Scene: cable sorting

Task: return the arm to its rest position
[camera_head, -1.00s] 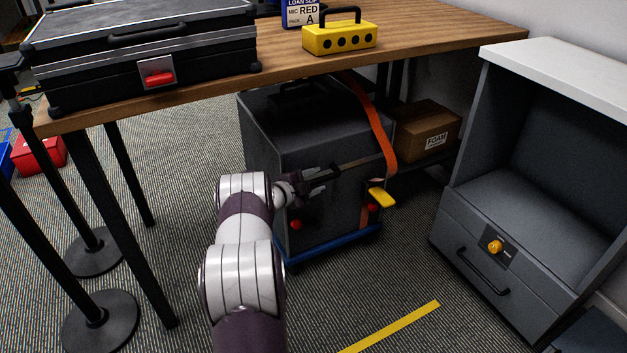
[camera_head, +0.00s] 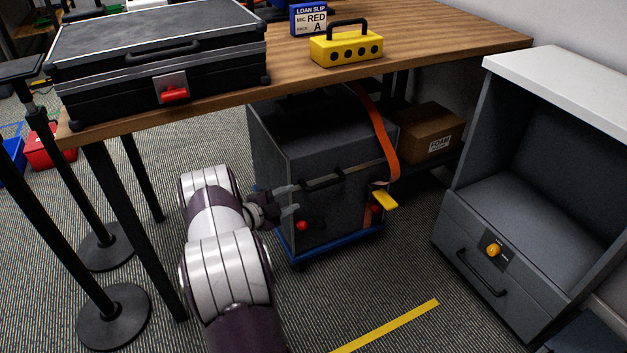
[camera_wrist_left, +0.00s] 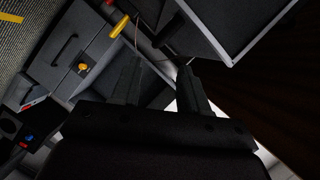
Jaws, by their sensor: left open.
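My left gripper (camera_head: 287,201) is open and empty in the head view. It is in front of the large dark grey case (camera_head: 320,150) under the table, left of the case's black handle. I cannot tell whether the fingers touch the case. In the left wrist view the two dark fingers of the left gripper (camera_wrist_left: 158,82) stand apart with nothing between them. My left arm (camera_head: 228,255) comes up from the bottom of the head view, bent to the right at the wrist. My right gripper does not show.
The wooden table (camera_head: 440,50) holds a black case (camera_head: 150,55), a yellow block with handle (camera_head: 345,47) and a loan slip (camera_head: 309,18). A grey drawer cabinet (camera_head: 470,225) stands right, a cardboard box (camera_head: 430,132) under the table. Black posts (camera_head: 113,315) stand left.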

